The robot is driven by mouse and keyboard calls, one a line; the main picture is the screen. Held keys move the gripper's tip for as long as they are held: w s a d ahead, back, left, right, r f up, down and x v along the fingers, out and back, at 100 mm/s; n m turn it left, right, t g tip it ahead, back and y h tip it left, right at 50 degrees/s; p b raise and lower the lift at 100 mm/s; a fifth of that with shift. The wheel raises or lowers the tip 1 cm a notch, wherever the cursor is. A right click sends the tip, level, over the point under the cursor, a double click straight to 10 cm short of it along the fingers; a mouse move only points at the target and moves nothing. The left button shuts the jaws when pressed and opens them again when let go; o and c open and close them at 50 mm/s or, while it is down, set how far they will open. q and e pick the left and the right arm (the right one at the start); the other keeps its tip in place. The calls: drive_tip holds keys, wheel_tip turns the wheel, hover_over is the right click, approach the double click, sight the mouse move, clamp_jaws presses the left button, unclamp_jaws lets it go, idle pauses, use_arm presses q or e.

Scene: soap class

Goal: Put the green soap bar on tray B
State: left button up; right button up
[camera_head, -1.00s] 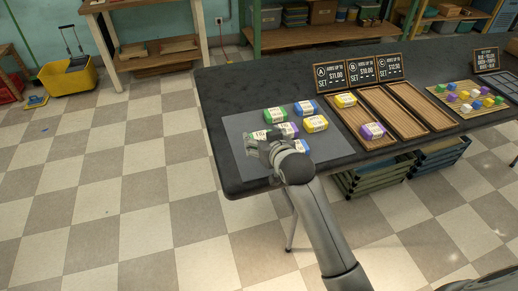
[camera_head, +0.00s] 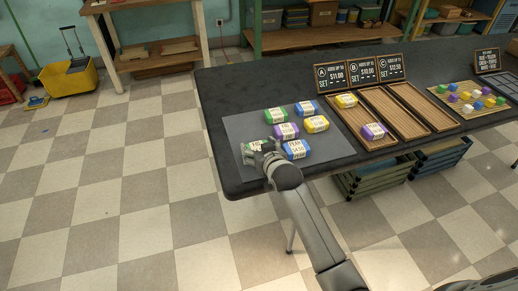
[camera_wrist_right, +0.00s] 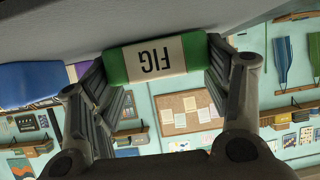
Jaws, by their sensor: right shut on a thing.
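My right gripper (camera_head: 258,153) is shut on a green soap bar (camera_head: 253,145) at the left front of the grey mat (camera_head: 238,126). In the right wrist view the bar (camera_wrist_right: 118,66) sits between both fingers, its white label reading FIG. I cannot tell whether it touches the mat. A second green bar (camera_head: 275,115) lies at the mat's back left. My left gripper is not in view.
Blue (camera_head: 296,150), purple (camera_head: 286,131) and yellow (camera_head: 316,124) bars lie close by on the mat, with another blue bar (camera_head: 306,108) behind. Tray A (camera_head: 357,119) holds a yellow and a purple bar. Tray C (camera_head: 428,103) is empty. Coloured cubes lie on a slatted mat at right.

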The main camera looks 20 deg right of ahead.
drive_tip(key=o, duration=1.1)
drive_tip(key=shift+f, duration=0.15)
